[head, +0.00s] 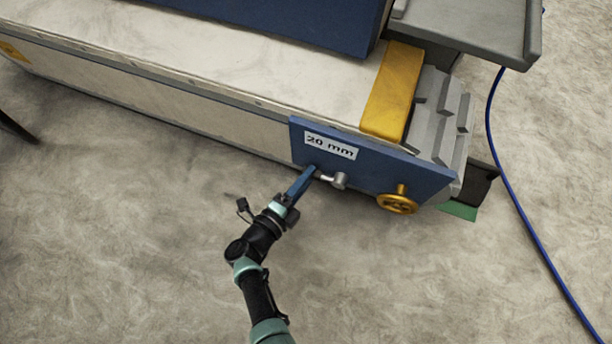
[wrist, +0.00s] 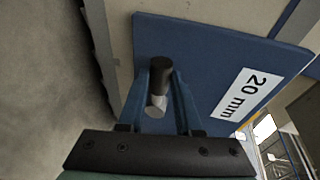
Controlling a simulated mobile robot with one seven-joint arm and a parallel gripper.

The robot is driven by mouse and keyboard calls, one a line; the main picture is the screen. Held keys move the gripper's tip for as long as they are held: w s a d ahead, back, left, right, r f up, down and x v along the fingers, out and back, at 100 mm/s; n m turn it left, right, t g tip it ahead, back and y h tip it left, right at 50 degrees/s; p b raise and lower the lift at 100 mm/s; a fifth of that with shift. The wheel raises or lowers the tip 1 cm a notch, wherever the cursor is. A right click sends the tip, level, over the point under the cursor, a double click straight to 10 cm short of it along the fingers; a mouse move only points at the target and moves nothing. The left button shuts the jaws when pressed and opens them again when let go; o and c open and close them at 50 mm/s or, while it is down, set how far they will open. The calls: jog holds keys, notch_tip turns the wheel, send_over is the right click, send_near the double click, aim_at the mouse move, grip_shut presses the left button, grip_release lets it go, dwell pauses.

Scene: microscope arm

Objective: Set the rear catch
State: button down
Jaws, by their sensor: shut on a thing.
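A small lever, seemingly the rear catch (head: 338,181), sticks out from the blue panel marked 20 mm (head: 375,175). It has a silver arm and a grey rounded end at its right. My gripper (head: 314,171) reaches the lever's left end from the lower left. In the wrist view, my gripper (wrist: 162,85) has its two blue fingers on either side of the lever's black grip (wrist: 161,72). It is shut on that grip. A grey cylindrical part (wrist: 157,106) of the lever shows between the fingers. The fingers hide part of the lever.
A yellow handwheel (head: 398,201) sits on the same panel, right of the lever. The long pale machine bed (head: 190,110) runs to the upper left. A blue cable (head: 520,190) lies on the floor at right. The floor in front is clear.

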jog(key=c, duration=0.8)
grip_release()
jog(key=shift+s+d+f, duration=0.1)
jog(key=shift+o, duration=1)
jog(key=p+v, duration=0.4)
jog(key=v, duration=0.9)
